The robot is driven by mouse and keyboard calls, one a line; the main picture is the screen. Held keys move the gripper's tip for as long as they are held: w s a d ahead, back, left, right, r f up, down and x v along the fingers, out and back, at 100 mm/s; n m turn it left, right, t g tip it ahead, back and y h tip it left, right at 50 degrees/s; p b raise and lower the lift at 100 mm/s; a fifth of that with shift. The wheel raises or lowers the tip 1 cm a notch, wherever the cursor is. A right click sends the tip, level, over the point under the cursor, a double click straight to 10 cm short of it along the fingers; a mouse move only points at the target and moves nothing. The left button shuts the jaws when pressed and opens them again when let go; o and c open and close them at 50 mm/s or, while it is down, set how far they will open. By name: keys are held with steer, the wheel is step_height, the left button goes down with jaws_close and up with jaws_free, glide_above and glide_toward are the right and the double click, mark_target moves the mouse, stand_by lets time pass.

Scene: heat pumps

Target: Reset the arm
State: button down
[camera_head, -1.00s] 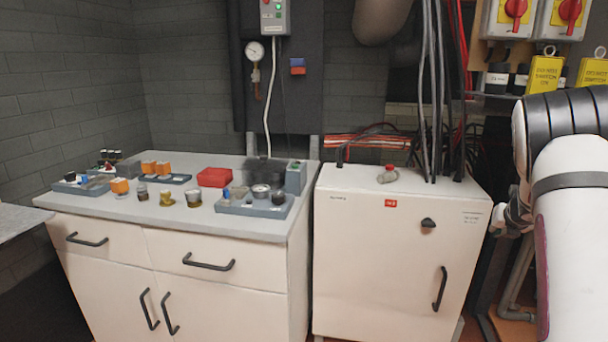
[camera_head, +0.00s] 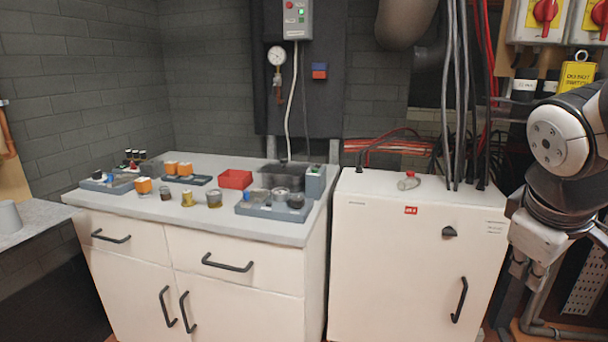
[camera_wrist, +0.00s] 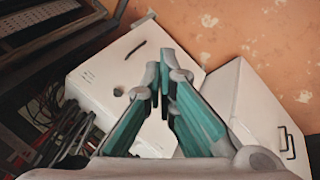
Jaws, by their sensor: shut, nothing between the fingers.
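My arm stands at the right edge of the head view, folded with its wrist pointing downward. My gripper (camera_head: 527,274) hangs beside the right side of the white cabinet, apart from it. In the wrist view my gripper (camera_wrist: 164,85) shows its two teal-padded fingers with the tips together and nothing between them. The fingertips are partly hidden by the finger links in the head view.
Switch boxes (camera_head: 540,20) hang at upper right.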

steer(key=s+a+f+m+g+y, duration=0.1)
steer(key=s+a+f+m+y, duration=0.1)
steer(key=s+a, duration=0.6)
steer(key=s+a+f+m+g+y, duration=0.25)
steer(key=s+a, duration=0.25)
steer(key=s, duration=0.4)
step_height(320, 180, up, 18)
steer(key=t+p, duration=0.4)
steer(key=p, duration=1.2)
steer(key=shift+a+p, duration=0.3)
steer(key=shift+p, duration=0.1)
